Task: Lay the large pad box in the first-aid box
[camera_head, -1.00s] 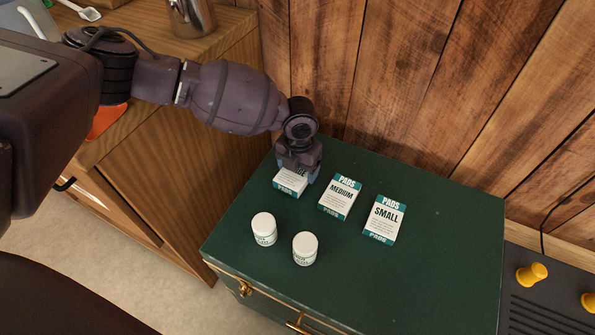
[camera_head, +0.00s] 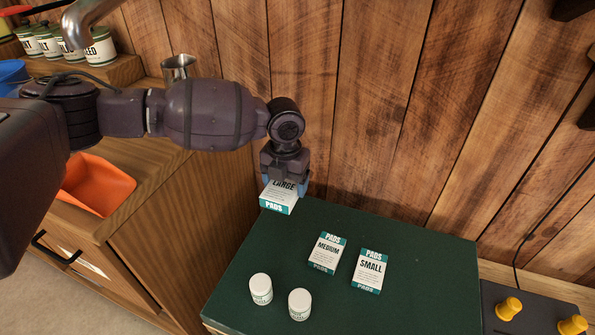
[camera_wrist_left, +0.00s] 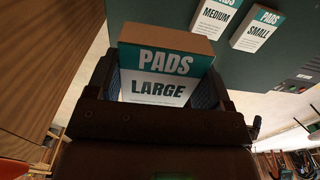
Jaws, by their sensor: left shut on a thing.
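The large pad box (camera_head: 278,199), white and teal with "LARGE" and "PADS" on it, is held in my left gripper (camera_head: 284,179). The gripper is shut on it, with a finger on each side in the left wrist view, where the box (camera_wrist_left: 165,75) fills the space between the fingers. The box is at the back left corner of the green chest top (camera_head: 400,265), and appears raised above it. No open first-aid box is in view; I cannot tell whether the closed green chest is it. My right gripper is not in view.
The medium pad box (camera_head: 327,253), the small pad box (camera_head: 370,270) and two white jars (camera_head: 261,289) (camera_head: 300,304) are on the chest top. A wooden cabinet with an orange bin (camera_head: 97,186) is at left. A plank wall stands behind.

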